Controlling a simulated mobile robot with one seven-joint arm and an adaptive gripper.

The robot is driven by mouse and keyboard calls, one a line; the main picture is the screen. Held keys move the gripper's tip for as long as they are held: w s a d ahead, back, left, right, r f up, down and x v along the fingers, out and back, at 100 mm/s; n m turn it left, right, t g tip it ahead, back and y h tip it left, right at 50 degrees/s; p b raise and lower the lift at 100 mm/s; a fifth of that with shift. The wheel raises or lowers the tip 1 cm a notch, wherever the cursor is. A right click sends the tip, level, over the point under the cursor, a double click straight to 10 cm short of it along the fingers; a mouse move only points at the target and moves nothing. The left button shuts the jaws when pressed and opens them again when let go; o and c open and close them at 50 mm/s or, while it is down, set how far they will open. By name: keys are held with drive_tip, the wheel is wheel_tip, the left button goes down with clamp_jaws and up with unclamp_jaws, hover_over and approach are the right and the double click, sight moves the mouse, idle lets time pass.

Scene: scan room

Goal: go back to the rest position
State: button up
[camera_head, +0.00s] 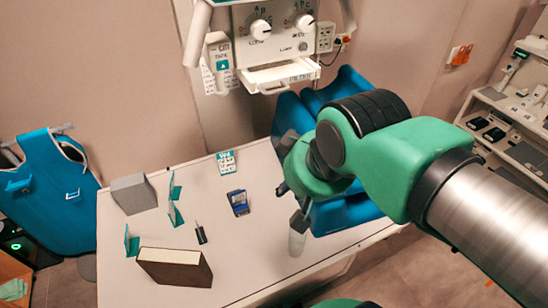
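My green and grey arm reaches in from the right over the white table (260,258). My gripper (299,222) is small and dark in this view, at the table's right part, partly hidden by my own wrist. A pale upright cylinder (297,243) shows directly below it. I cannot tell whether the fingers touch the cylinder, or whether they are open or shut.
On the table are a grey block (133,194), a brown box (174,268), a blue device (238,203), a small black item (200,234), teal stands (131,242) and a card (226,163). A blue padded seat (347,212) stands right behind my wrist. Wall equipment (272,30) is behind.

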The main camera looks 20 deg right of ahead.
drive_tip(key=shift+f+b, duration=2.65)
drive_tip(key=shift+f, duration=0.1)
drive_tip(key=shift+r, duration=0.1)
